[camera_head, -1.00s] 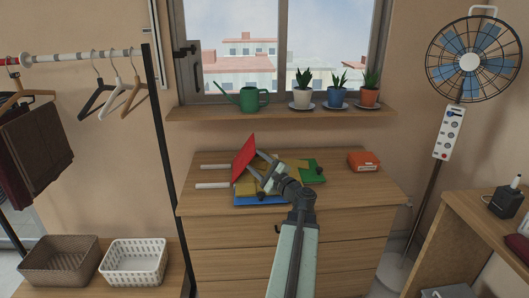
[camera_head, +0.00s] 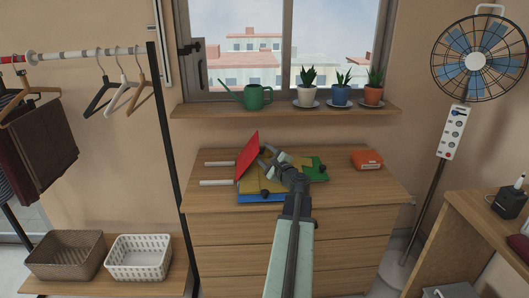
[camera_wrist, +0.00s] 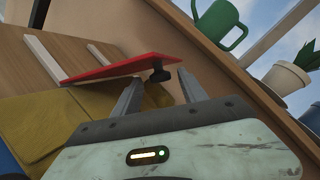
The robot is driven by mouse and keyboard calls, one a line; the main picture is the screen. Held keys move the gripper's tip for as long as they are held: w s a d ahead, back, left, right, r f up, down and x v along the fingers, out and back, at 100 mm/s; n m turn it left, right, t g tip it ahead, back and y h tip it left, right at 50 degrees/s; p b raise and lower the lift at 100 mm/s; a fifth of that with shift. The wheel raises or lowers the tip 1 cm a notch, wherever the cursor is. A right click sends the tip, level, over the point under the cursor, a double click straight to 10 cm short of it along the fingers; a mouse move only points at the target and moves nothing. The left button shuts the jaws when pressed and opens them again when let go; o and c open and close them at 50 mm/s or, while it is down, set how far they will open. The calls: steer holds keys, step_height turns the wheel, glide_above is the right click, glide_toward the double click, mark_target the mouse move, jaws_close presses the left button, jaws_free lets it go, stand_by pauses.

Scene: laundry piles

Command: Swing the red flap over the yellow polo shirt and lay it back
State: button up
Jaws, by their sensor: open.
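The red flap (camera_head: 247,154) stands tilted up at the left of the folding board on the dresser. In the wrist view the red flap (camera_wrist: 112,69) shows nearly edge-on, with a black knob (camera_wrist: 158,74) on it. The yellow polo shirt (camera_head: 247,187) lies on the board, partly hidden by my arm; it also shows in the wrist view (camera_wrist: 42,122). My gripper (camera_head: 265,155) is open, just right of the raised flap and above the shirt. In the wrist view the knob appears between the fingertips; I cannot tell whether they touch it.
The board's green flap (camera_head: 318,170) lies to the right and a blue part (camera_head: 262,198) in front. Two white rods (camera_head: 218,183) extend left. An orange-red box (camera_head: 367,159) sits at the dresser's right. A shelf (camera_head: 290,111) holds a watering can (camera_head: 254,96) and several potted plants.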

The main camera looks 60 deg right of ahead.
steer(key=shift+x, duration=1.1)
jaws_close()
stand_by(0.5)
